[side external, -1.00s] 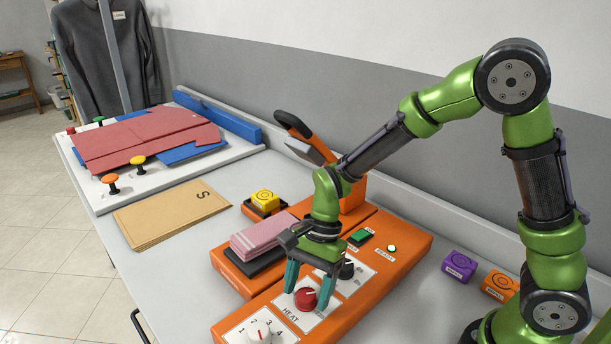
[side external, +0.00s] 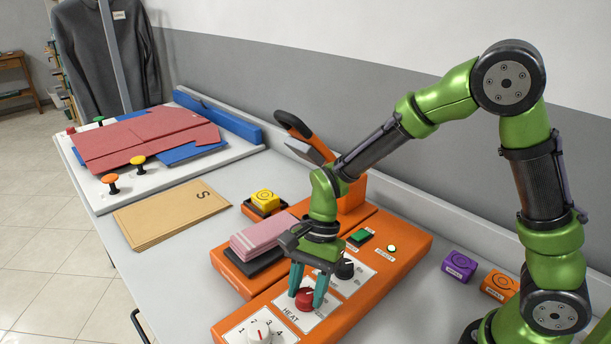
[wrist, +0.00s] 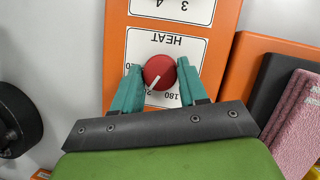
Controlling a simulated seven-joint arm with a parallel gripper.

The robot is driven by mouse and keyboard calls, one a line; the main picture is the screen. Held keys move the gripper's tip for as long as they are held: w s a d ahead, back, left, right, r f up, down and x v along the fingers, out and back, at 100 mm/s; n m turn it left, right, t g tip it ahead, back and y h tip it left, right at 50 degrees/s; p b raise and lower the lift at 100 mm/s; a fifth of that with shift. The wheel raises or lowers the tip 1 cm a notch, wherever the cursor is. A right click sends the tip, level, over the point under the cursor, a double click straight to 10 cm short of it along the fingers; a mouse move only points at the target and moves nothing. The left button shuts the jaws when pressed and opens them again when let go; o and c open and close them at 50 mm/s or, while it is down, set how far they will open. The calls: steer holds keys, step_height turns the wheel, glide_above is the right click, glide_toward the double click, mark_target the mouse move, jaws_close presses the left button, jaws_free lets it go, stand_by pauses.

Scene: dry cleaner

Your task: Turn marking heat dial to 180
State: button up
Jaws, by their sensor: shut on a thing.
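The marking heat dial is a red round knob (side external: 305,300) on a white panel lettered HEAT (side external: 290,311), on the orange machine. My gripper (side external: 307,295) points down with its teal fingers shut on the dial, one on each side. In the wrist view the dial (wrist: 158,71) sits between the fingertips. Its white pointer line points to the lower left, near a partly hidden label that starts with "20". The 180 label shows to the lower right, beside the right finger. Other scale labels are partly covered by the fingers.
A white numbered dial (side external: 260,332) stands close in front and a black knob (side external: 345,268) close behind on the orange machine (side external: 400,250). Pink cloth (side external: 262,236) lies to the left. Purple (side external: 459,265) and orange blocks stand right, near my base.

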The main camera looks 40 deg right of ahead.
steer(key=n+g, duration=0.1)
steer(key=n, duration=0.2)
steer(key=n+h, duration=0.1)
steer(key=n, duration=0.1)
steer(key=shift+w+a+n+g, duration=0.1)
steer(key=shift+w+n+g, duration=0.05)
steer(key=shift+n+g, duration=0.25)
steer(key=n+h, duration=0.1)
steer(key=n, duration=0.1)
steer(key=n+g+h, duration=0.1)
steer(key=n, duration=0.2)
steer(key=shift+a+r, duration=0.1)
steer(key=shift+n, duration=0.3)
steer(key=o, duration=1)
steer(key=v, duration=1.6)
steer(key=shift+w+r, duration=0.3)
